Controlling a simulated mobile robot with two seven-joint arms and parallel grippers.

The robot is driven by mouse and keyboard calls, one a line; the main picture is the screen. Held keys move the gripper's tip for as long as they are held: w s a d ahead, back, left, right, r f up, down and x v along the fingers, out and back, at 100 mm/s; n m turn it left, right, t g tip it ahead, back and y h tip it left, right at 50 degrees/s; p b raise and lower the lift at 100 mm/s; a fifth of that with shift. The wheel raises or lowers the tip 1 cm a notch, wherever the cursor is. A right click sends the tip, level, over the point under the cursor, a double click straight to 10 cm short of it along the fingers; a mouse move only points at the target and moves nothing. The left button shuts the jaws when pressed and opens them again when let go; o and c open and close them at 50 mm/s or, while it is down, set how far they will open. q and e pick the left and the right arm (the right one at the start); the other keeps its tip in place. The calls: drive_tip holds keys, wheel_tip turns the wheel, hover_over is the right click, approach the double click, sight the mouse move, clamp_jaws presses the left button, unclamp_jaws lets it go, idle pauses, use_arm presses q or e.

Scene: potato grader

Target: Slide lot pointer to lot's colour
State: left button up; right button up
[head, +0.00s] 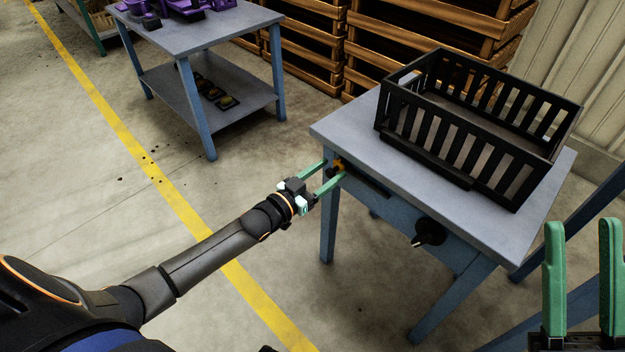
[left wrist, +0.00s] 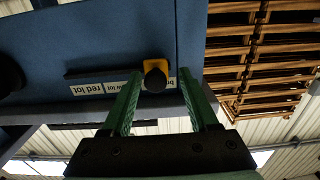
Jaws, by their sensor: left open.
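The lot pointer (head: 338,166), an orange slide with a black round knob, sits on a dark rail (head: 370,183) on the blue front of the near table. In the left wrist view the pointer (left wrist: 155,75) stands beside pale labels; one (left wrist: 88,88) reads "red lot", and another is partly hidden behind the pointer and a finger. My left gripper (head: 331,171) is open, its green fingertips on either side of the pointer; I cannot tell whether they touch it. My right gripper (head: 582,228) is open and empty at the lower right.
A black slatted crate (head: 470,130) stands on the grey tabletop (head: 345,125), with no potatoes visible inside. A black dial (head: 428,232) is on the table front, right of the rail. Another table (head: 215,25) stands behind left; wooden crates (head: 420,40) stack behind.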

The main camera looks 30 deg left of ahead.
use_arm(q)
drive_tip(key=p+v, duration=0.3)
drive_tip(key=v, duration=0.9)
drive_tip(key=shift+p, duration=0.35)
use_arm(e)
drive_tip(key=shift+n, duration=0.3)
drive_tip(key=r, duration=0.4)
drive_tip(key=shift+s+d, duration=0.1)
drive_tip(key=shift+d, duration=0.1)
use_arm(q)
drive_tip(key=shift+a+r, duration=0.1)
